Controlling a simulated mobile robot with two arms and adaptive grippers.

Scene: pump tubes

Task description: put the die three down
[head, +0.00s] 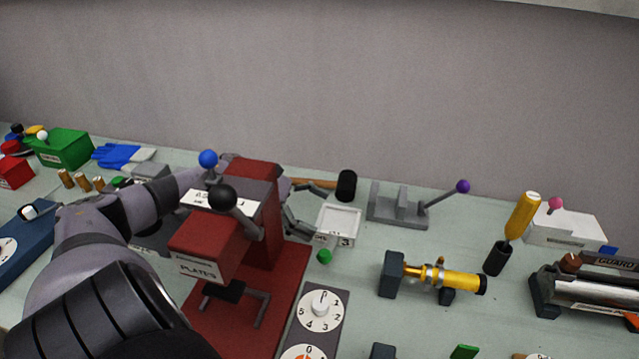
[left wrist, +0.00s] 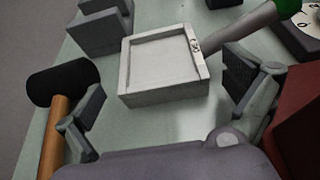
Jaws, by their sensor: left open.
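The die three appears to be the white square block (head: 339,219) with a raised rim, marked with a 3 on its front. It also shows in the left wrist view (left wrist: 160,65), with a grey handle ending in a green knob (head: 324,257). My left gripper (head: 313,207) is open, just left of the die in the head view. In the left wrist view its fingers (left wrist: 168,85) are spread wide, one to each side of the die's near end, with nothing held. My right gripper is not in view.
A red press labelled PLATES (head: 200,257) stands beside my left arm. A black-headed mallet (head: 346,186) lies behind the die, near one finger. A grey fixture with a purple-knobbed lever (head: 397,207) stands right of it. A dial panel (head: 320,310) is in front.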

